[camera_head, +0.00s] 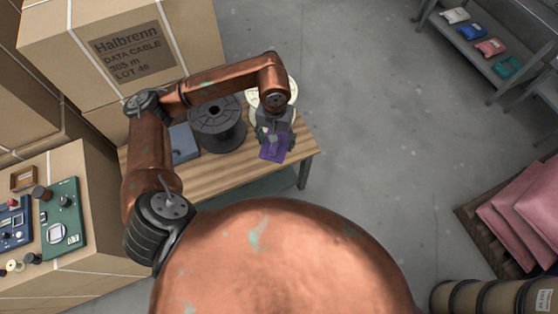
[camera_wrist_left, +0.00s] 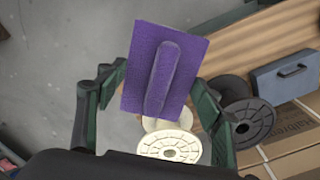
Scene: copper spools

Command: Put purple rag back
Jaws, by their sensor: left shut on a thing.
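The purple rag (camera_head: 272,150) is held in my left gripper (camera_head: 275,135), over the front right part of the wooden table (camera_head: 250,166). In the left wrist view the purple rag (camera_wrist_left: 140,62) is a flat tilted sheet with a raised ridge along its middle. The dark green fingers of my left gripper (camera_wrist_left: 155,85) are on either side of it, and it hides part of a cream spool. The right gripper is not in view.
A dark spool (camera_head: 217,125), a cream spool (camera_head: 254,97) and a blue-grey case (camera_head: 184,144) stand on the table. A grey shelf (camera_head: 440,30) at upper right holds a white rag (camera_head: 456,15), a blue rag (camera_head: 472,32), a pink rag (camera_head: 491,47) and a teal rag (camera_head: 508,67). Open floor (camera_head: 390,130) lies between.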

